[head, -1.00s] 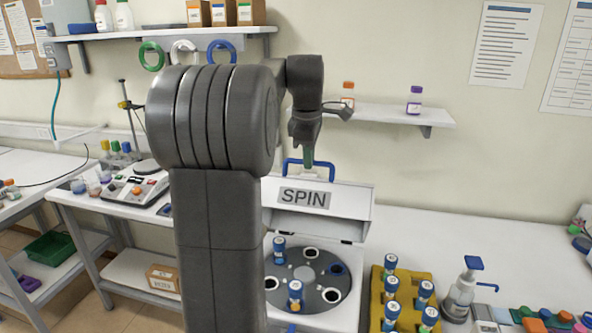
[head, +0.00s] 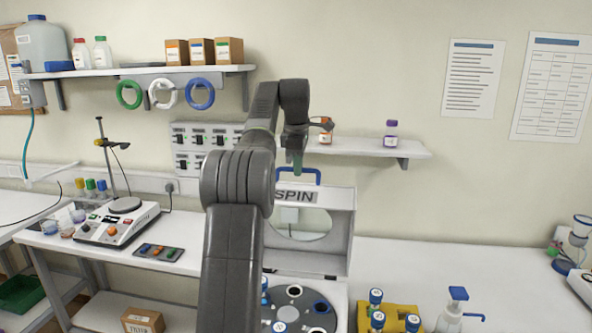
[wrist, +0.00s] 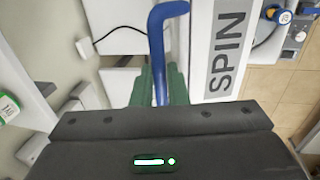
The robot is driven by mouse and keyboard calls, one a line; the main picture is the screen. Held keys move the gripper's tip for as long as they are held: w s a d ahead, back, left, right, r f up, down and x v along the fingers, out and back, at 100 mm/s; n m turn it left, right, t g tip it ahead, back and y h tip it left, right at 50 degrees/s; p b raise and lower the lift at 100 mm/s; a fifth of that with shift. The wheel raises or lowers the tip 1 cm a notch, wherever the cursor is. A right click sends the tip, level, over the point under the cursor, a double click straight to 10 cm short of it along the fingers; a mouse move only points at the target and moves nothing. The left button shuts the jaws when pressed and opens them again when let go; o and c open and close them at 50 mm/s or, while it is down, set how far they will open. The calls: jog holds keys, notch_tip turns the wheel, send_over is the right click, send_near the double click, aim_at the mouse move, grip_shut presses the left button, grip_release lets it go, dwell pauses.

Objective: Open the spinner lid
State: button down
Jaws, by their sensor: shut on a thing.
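The spinner lid (head: 338,207) stands raised, close to upright, above the spinner body. Its SPIN label and a round window show in the head view. The blue lid handle (head: 311,174) is along the lid's top edge. My gripper (head: 297,161) is at the left part of the handle. In the wrist view, the green fingers of my gripper (wrist: 158,86) are shut on the blue handle (wrist: 158,45), with the SPIN label (wrist: 226,45) beside it. The spinner rotor (head: 295,305) below is uncovered, with capped tubes in some holes; my arm hides its left part.
A wall shelf (head: 375,147) with an orange bottle and a purple-capped bottle (head: 391,134) is close behind my gripper. A yellow tube rack (head: 398,314) and a pump bottle (head: 452,309) stand right of the spinner. The bench at right is largely clear.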

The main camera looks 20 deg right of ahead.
jog(key=shift+w+d+f, duration=0.25)
jog(key=shift+w+d, duration=0.1)
jog(key=shift+w, duration=0.2)
jog(key=shift+w+d+f, duration=0.25)
jog(key=shift+w+d, duration=0.1)
jog(key=shift+w, duration=0.15)
jog(key=c, duration=1.7)
grip_release()
jog(key=shift+c, duration=0.2)
jog(key=o, duration=0.3)
jog(key=shift+w+d+f, duration=0.1)
jog(key=shift+w+d, duration=0.1)
jog(key=shift+w, duration=0.05)
jog(key=shift+s+a+r, duration=0.1)
jog(key=shift+r, duration=0.15)
